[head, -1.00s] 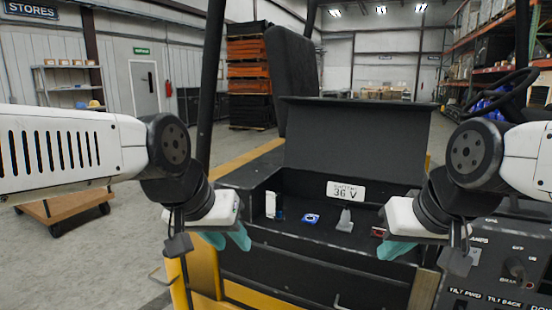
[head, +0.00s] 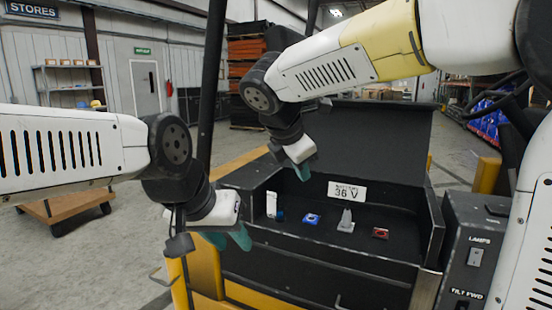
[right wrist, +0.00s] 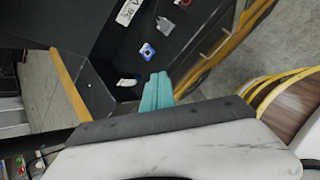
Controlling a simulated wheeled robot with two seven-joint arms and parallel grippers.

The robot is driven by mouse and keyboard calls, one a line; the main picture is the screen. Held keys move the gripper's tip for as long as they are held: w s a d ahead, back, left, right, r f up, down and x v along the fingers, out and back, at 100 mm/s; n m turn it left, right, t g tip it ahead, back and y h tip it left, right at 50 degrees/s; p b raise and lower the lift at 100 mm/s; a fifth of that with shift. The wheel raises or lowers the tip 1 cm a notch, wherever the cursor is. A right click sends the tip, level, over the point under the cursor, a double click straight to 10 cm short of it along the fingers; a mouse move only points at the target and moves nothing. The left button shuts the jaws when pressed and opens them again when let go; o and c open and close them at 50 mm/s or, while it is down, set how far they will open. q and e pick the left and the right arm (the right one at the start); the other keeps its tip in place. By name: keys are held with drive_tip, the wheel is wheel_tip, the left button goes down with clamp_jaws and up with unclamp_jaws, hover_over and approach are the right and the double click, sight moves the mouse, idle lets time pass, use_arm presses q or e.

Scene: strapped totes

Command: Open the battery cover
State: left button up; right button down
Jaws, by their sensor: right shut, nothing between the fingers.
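The black battery cover (head: 385,140) stands raised, near upright, at the back of the open battery box in the head view. A white 36 V label (head: 346,191) is on the dark wall below it and shows partly in the right wrist view (right wrist: 127,12). My right gripper (head: 304,171) is over the left part of the box, in front of the cover's left side. Its teal fingers are together and empty in the right wrist view (right wrist: 157,91). My left gripper (head: 228,239) hangs at the box's front left corner; its finger gap is unclear.
Inside the box lie a white item (head: 271,205), a blue item (head: 312,218), a grey item (head: 346,221) and a red item (head: 381,233). A control panel (head: 478,240) stands at right. A yellow post (head: 487,174) is behind it.

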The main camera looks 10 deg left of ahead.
drive_tip(key=w+a+r+n+t, duration=0.25)
drive_tip(key=a+n, duration=0.55)
drive_tip(key=a, duration=0.5)
drive_tip(key=w+d+f, duration=0.1)
drive_tip(key=w+f, duration=0.1)
drive_tip(key=w, duration=0.3)
drive_tip(key=w+d+f, duration=0.1)
drive_tip(key=w+d, duration=0.1)
drive_tip(key=w, duration=0.3)
drive_tip(key=shift+w+d+f+h, duration=0.25)
drive_tip(key=shift+f+h, duration=0.05)
drive_tip(key=shift+f, duration=0.05)
drive_tip(key=shift+r, duration=0.1)
